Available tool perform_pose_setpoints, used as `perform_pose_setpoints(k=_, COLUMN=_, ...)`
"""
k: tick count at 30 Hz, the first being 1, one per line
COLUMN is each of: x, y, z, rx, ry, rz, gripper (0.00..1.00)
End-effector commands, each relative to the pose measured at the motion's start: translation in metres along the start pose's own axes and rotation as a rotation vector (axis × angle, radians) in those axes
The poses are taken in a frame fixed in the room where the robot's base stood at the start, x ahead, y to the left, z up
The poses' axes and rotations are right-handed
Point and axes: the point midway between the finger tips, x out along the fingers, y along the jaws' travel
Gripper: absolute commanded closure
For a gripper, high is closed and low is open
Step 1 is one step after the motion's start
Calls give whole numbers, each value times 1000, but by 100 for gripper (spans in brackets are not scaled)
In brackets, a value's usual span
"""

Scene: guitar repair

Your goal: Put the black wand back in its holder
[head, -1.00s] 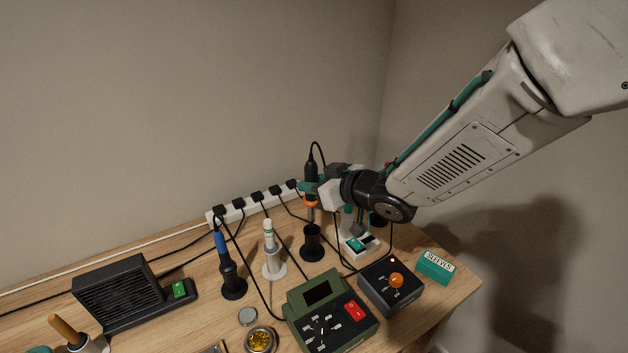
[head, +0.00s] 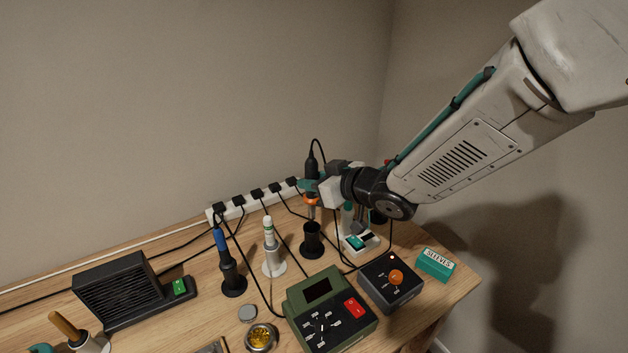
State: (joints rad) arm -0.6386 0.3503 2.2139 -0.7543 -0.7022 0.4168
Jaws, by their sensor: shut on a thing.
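The black wand (head: 311,166) is upright, with an orange collar and a pale metal tip pointing down. My gripper (head: 312,186) is shut on it from the right, around its lower body. A black cup-shaped holder (head: 312,241) stands on the bench directly below the wand in the picture. The tip shows just above the holder's mouth; I cannot tell whether it is inside the rim. A black cord loops from the wand's top behind my gripper.
A blue-handled iron in a black stand (head: 231,268) and a white-green tool in a pale holder (head: 272,251) stand left. A green station (head: 330,310), a dark box with an orange knob (head: 391,284) and a SLEEVES box (head: 436,263) stand in front. A power strip (head: 247,206) lies behind.

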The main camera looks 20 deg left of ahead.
Motion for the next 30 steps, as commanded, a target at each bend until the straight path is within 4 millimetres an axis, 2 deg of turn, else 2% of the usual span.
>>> perform_pose_setpoints(k=10, x=1, y=0, z=3, rx=0, ry=0, rz=0, gripper=98)
perform_pose_setpoints(k=30, x=14, y=0, z=34, rx=0, ry=0, rz=-1, gripper=98)
